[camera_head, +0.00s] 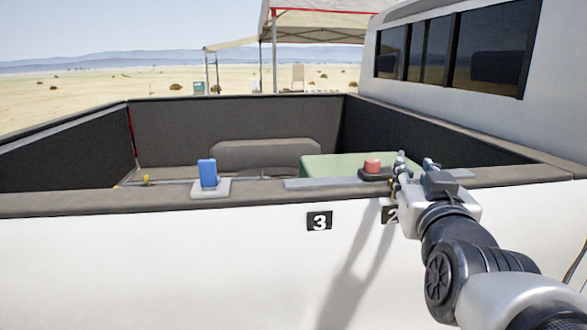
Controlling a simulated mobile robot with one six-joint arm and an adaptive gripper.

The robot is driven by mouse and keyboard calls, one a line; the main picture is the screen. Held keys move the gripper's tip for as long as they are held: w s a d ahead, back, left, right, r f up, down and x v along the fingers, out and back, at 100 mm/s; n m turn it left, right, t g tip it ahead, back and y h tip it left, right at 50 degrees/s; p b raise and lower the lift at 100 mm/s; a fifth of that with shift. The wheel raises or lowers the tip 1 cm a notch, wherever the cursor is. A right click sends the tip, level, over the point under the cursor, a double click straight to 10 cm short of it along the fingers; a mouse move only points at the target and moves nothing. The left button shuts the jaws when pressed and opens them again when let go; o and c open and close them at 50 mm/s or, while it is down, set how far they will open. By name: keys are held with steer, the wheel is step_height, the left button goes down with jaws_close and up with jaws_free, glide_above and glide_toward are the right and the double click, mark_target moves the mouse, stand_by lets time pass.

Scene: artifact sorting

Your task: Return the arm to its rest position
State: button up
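My gripper (414,166) is at the right, at the end of my arm, over the near rim of the truck bed. Its fingers point away from me, and a gap shows between the two fingertips, with nothing seen in it. A red cylindrical object (372,165) stands on a dark base just left of the gripper. I cannot tell whether the left finger touches the dark base. A blue block (208,173) stands upright on a light plate on the rim, further left.
The truck bed (230,125) has dark walls and holds a green box (335,163). Number plates 3 (320,221) and 2 (389,214) are on the white side panel. The white cab (450,75) rises at the right. The air above the bed's left half is clear.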

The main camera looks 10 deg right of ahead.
steer(key=s+a+f+n+g+y+b, duration=0.1)
steer(key=s+a+f+g+y, duration=0.25)
steer(key=f, duration=0.55)
steer(key=s+a+f+n+g+y+b, duration=0.1)
steer(key=s+a+f+g, duration=0.2)
steer(key=s+a+f, duration=0.45)
steer(key=s+f+n+g+b, duration=0.1)
steer(key=s+f+g, duration=0.5)
steer(key=s+f, duration=0.5)
steer(key=shift+s+a+f, duration=0.15)
steer(key=shift+s+f, duration=0.1)
steer(key=shift+f, duration=0.1)
steer(key=shift+y, duration=0.25)
